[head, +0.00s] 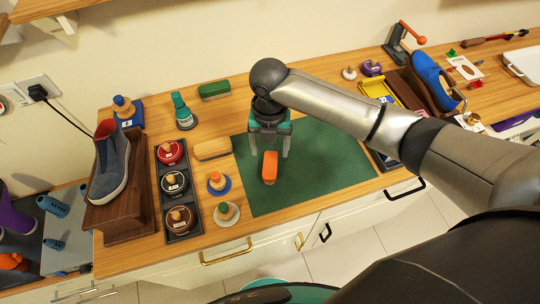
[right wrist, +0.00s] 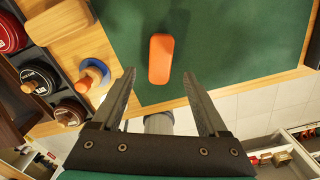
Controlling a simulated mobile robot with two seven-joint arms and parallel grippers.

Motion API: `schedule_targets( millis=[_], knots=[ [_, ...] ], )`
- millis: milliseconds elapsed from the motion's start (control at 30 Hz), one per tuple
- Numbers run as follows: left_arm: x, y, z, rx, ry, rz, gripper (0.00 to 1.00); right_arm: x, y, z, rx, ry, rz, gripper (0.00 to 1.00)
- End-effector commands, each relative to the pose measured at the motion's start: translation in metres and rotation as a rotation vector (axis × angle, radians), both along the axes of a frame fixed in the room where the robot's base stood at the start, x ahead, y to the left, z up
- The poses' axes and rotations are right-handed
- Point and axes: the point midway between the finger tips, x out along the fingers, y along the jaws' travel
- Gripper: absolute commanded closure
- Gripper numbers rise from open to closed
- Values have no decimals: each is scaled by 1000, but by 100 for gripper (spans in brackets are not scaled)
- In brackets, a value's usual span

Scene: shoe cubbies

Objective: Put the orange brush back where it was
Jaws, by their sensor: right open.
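The orange brush (head: 270,168) lies on the green mat (head: 330,160), near the mat's left part. It also shows in the right wrist view (right wrist: 160,58), lying lengthwise up the picture. My right gripper (head: 269,155) is open and points down over the brush, one finger to each side in the picture. In the right wrist view, the fingertips (right wrist: 159,73) stand apart with nothing between them that I can see gripped. I cannot tell the exact height of the fingers above the mat. My left gripper is not in view.
A wooden brush (head: 212,149) lies left of the mat and a green brush (head: 214,89) lies behind it. A dark tray (head: 163,200) holds round tins. Knobbed daubers (head: 218,182) stand near the mat's left edge. A shoe (head: 108,165) sits on a wooden stand. The mat's right part is clear.

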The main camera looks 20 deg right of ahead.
Motion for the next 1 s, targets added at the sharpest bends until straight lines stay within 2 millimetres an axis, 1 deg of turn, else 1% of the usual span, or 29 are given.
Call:
schedule_targets(
  millis=[33, 100, 200, 300, 433, 1000],
  knots=[
    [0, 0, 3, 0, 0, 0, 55, 1, 0, 12, 0, -2, 0, 23],
    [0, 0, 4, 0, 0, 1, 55, 1, 0, 24, 0, -3, 1, 23],
    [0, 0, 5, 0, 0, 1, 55, 0, 0, 36, 1, 0, 0, 23],
    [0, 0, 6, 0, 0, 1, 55, 0, 0, 44, 0, 0, -1, 23],
    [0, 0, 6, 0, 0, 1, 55, 0, 0, 47, 0, 1, 0, 23],
    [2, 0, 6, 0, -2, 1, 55, 0, 0, 46, 0, 2, 0, 23]
  ],
)
